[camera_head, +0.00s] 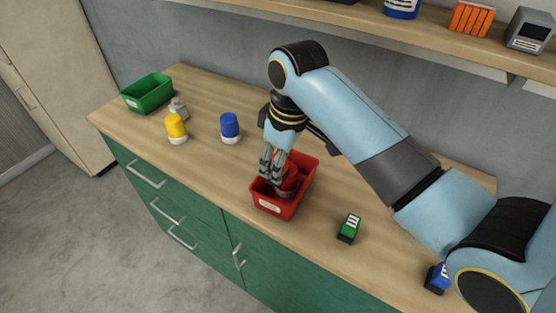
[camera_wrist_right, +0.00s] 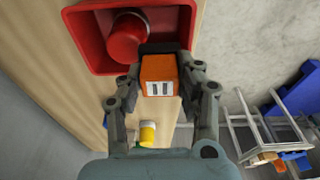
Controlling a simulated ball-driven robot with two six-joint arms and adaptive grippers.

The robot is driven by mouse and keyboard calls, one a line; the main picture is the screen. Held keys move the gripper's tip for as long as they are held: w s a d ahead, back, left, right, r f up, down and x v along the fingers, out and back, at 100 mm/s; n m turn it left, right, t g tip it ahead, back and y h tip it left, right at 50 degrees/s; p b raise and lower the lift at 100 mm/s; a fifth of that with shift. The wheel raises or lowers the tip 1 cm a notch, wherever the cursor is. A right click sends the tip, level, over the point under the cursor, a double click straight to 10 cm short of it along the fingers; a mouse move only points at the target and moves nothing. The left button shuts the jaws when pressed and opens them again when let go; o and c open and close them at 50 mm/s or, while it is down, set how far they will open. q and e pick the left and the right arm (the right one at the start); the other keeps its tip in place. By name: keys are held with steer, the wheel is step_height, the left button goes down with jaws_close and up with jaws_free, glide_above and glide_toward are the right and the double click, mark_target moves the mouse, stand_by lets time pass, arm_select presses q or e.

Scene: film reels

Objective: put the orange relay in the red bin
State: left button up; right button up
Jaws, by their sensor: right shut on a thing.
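The orange relay (camera_wrist_right: 158,72), a small block with a dark base and a white marked label, is between the fingers of my right gripper (camera_wrist_right: 158,82) in the wrist view. The gripper is shut on it. In the head view my right gripper (camera_head: 271,176) points down at the red bin (camera_head: 268,207), over its left side; the relay is not clear there. The red bin (camera_wrist_right: 90,55) is behind the relay in the wrist view. A red cylinder (camera_wrist_right: 127,38) is inside the bin. I cannot tell the relay's height over the bin. My left gripper is not in view.
A green bin (camera_head: 148,95), a grey item (camera_head: 179,108), a yellow bottle (camera_head: 176,127) and a blue bottle (camera_head: 229,127) stand left on the worktop. A green relay (camera_head: 349,228) lies right of the red bin. A shelf (camera_head: 440,40) runs above.

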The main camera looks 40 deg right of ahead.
steer(key=shift+f, duration=0.15)
steer(key=shift+f, duration=0.35)
steer(key=shift+f, duration=0.1)
steer(key=o, duration=1.2)
